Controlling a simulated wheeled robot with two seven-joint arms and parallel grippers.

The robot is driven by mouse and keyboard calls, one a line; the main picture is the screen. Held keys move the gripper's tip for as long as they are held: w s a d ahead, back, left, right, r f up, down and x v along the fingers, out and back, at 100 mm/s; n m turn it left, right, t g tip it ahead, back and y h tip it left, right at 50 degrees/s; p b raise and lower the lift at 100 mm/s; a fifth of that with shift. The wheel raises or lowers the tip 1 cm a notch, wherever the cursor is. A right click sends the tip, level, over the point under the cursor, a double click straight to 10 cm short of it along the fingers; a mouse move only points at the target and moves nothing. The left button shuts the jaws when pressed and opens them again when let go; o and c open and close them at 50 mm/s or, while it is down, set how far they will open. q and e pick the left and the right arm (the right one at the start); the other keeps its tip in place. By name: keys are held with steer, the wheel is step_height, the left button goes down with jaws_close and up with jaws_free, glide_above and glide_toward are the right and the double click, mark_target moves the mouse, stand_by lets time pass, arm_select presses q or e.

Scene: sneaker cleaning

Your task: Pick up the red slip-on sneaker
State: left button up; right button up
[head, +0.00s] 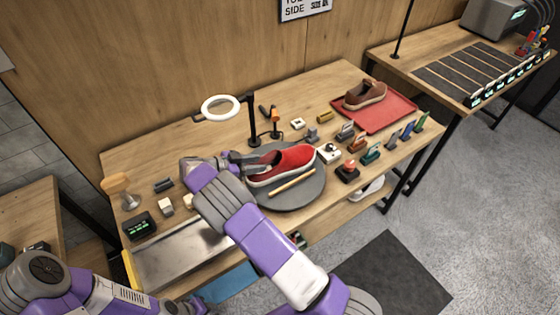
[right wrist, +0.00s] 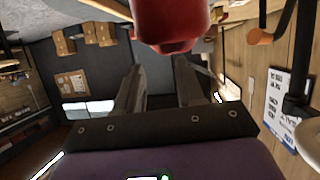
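The red slip-on sneaker (head: 285,164) with a white sole sits on a round dark grey turntable (head: 318,192) on the workbench. My right gripper (head: 242,164) is at the left end of the sneaker, close to it. In the right wrist view my right gripper (right wrist: 161,82) has its fingers apart, with nothing between them. The sneaker's red end (right wrist: 170,22) is at the top of that view, near the fingertips. I cannot tell whether they touch. Only part of my left arm shows at the lower left; its gripper is out of view.
A wooden stick (head: 292,182) lies on the turntable in front of the sneaker. A ring lamp (head: 221,108) stands behind. A brown shoe (head: 365,95) rests on a red tray (head: 395,110) at the right. Several brushes and small blocks stand between. A metal tray (head: 178,256) is at the front left.

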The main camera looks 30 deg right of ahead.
mark_target(271, 167)
steer(key=shift+s+d, duration=0.4)
steer(key=shift+d, duration=0.05)
steer(key=shift+s+d+f, duration=0.1)
steer(key=shift+d+f, duration=0.1)
steer(key=shift+d, duration=0.1)
steer(key=x, duration=0.4)
steer(key=shift+d+f+p, duration=0.1)
steer(key=shift+f+p, duration=0.2)
steer(key=shift+p, duration=0.05)
jaws_close()
stand_by(0.4)
